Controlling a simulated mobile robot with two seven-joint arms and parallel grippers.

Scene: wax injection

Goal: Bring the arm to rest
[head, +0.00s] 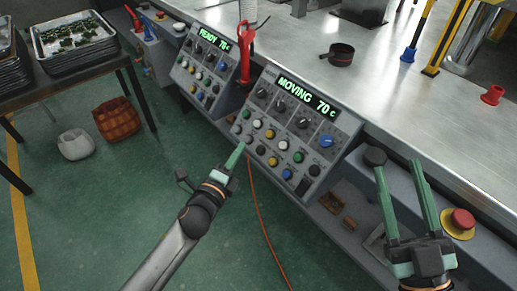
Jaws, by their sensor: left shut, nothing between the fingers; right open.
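My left gripper (236,157) is shut and empty, with its green fingers together. It is in front of the lower left part of the right control panel (285,135), whose display reads "MOVING 70 c". I cannot tell whether its tips touch a button. My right gripper (400,172) is open and empty at the lower right, its two green fingers spread apart.
A red emergency button (463,219) on a yellow base is right of my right gripper. A second panel (204,65) reads "READY 70 c". A red-handled tool (245,40) stands between the panels. A red cable (259,215) crosses the green floor. Trays (75,58) stand on a table at left.

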